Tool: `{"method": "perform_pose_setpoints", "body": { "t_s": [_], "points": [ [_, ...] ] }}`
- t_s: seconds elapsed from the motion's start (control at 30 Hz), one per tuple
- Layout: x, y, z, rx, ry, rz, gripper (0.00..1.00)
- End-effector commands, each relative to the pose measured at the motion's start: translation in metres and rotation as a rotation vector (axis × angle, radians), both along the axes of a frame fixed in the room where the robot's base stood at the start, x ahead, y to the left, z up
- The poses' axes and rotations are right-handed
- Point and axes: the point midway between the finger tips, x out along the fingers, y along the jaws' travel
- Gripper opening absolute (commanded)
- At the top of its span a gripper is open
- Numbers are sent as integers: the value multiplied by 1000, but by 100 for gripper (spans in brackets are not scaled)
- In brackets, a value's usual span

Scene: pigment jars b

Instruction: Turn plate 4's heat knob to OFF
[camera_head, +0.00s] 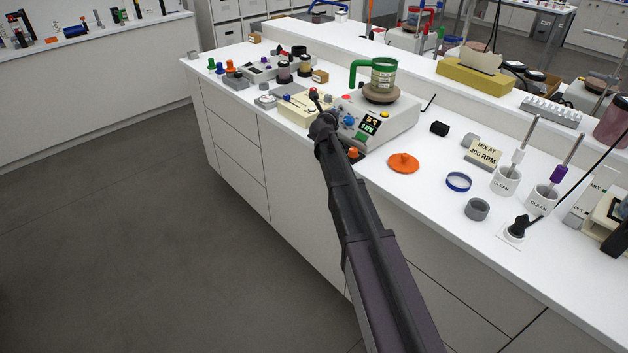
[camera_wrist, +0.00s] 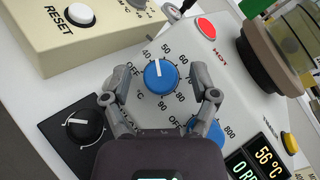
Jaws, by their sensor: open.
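The hotplate (camera_head: 395,122) is a pale box on the bench with a lit display. No plate number is readable. In the wrist view, its blue heat knob (camera_wrist: 160,77) sits in a °C scale from 40 to 90. My gripper (camera_wrist: 160,72) is open, with one finger on each side of this knob and gaps showing. In the head view, my gripper (camera_head: 324,121) is over the hotplate's front left side.
A second blue knob (camera_wrist: 208,133) is partly hidden by my right finger. The display (camera_wrist: 264,160) reads 56 °C. A red HOT light (camera_wrist: 205,28), a black knob (camera_wrist: 78,126) and a beige box (camera_wrist: 85,30) are close by. A green-handled jug (camera_head: 383,75) stands on the hotplate.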

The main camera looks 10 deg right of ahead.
Motion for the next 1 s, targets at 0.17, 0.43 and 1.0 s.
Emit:
{"method": "perform_pose_setpoints", "body": {
  "t_s": [0.17, 0.43, 1.0],
  "points": [
    [1, 0, -2, 24, -33, -40, 76],
    [1, 2, -2, 65, -92, -109, 76],
    [2, 3, -2, 191, -263, -316, 76]
  ]
}}
